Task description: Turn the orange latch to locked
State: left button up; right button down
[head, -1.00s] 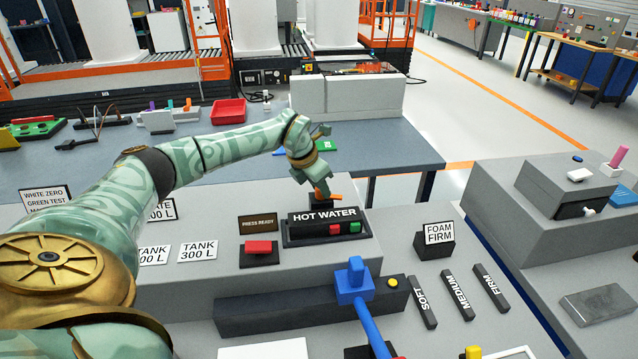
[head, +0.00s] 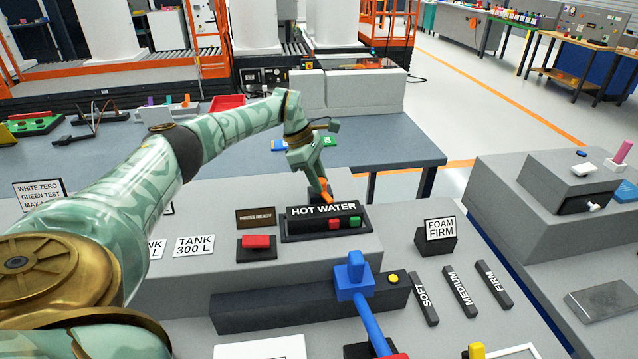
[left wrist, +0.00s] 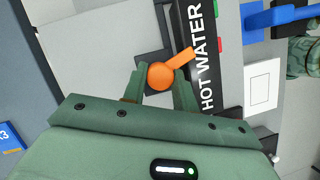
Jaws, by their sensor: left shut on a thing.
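The orange latch (head: 327,198) stands on a small dark base behind the black HOT WATER panel (head: 298,224). My left gripper (head: 322,185) reaches down on it from behind. In the left wrist view, the latch's round knob (left wrist: 161,76) sits between the two green fingers of the left gripper (left wrist: 160,84), which is shut on it. Its short arm (left wrist: 181,58) points toward the HOT WATER lettering. The fingers hide part of the latch in the head view.
A red button (head: 256,241) is left of the panel. A blue lever (head: 354,279) stands in front of it. A FOAM FIRM sign (head: 440,229) and SOFT, MEDIUM and FIRM bars are to the right. A low grey wall (head: 350,92) stands behind.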

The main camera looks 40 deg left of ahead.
pick_arm(q)
jog(key=m+g+b, duration=0.1)
jog(key=m+b, duration=0.1)
jog(key=shift+w+f+m, duration=0.1)
jog(key=shift+w+m, duration=0.05)
jog(key=shift+m, duration=0.15)
jog(key=shift+a+m+g+b, duration=0.1)
jog(key=shift+m+g+b, duration=0.2)
jog(key=shift+m+b, duration=0.25)
jog(key=o, duration=1)
jog(key=shift+c, duration=0.2)
jog(key=b+v, duration=0.1)
jog(key=v, duration=1.1)
jog(key=shift+a+b, duration=0.15)
jog(key=shift+b, duration=0.15)
